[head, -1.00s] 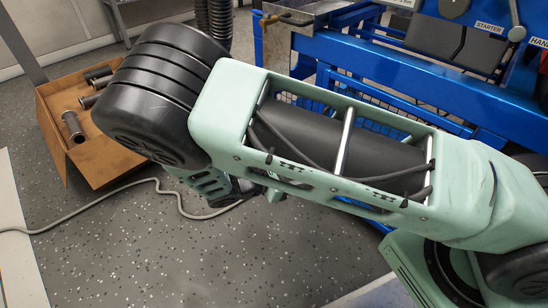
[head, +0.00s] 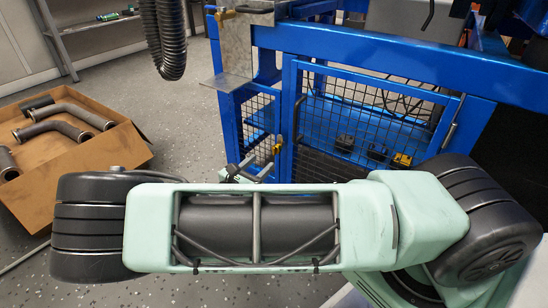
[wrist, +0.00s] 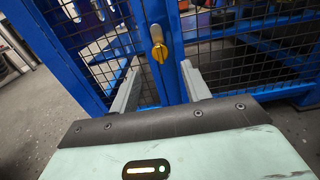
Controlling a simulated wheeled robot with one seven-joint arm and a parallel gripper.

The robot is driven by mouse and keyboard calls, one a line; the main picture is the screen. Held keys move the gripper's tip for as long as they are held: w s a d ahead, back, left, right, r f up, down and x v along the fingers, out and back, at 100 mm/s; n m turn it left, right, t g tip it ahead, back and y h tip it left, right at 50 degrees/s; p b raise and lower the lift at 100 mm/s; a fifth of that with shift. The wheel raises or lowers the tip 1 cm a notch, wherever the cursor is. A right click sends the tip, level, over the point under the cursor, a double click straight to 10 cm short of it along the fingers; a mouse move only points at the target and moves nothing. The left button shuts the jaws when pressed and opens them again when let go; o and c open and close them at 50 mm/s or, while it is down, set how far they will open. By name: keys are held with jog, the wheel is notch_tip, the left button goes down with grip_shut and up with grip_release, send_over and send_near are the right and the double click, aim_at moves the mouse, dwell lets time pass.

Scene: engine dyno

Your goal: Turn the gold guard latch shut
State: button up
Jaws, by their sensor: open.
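The gold latch (wrist: 159,50) is a small knob on a silver plate on the blue guard frame, ahead of my gripper in the wrist view. It appears small in the head view (head: 277,146), beside the mesh guard door (head: 360,125). My gripper (wrist: 161,64) is open, with one grey finger on each side of the latch in the wrist picture. The fingers look empty; I cannot tell whether their tips reach as far as the latch. In the head view my gripper (head: 254,170) shows just past my arm, partly hidden by it.
A cardboard box (head: 115,150) with metal pipes stands on the floor at left. A black corrugated hose (head: 168,45) hangs at the top. The blue rig frame (head: 360,50) fills the right side. Speckled floor between box and rig is clear.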

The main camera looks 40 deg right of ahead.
aim_at(275, 151)
jog(key=shift+b+x, duration=1.8)
jog(key=shift+x, duration=2.45)
jog(key=c, duration=1)
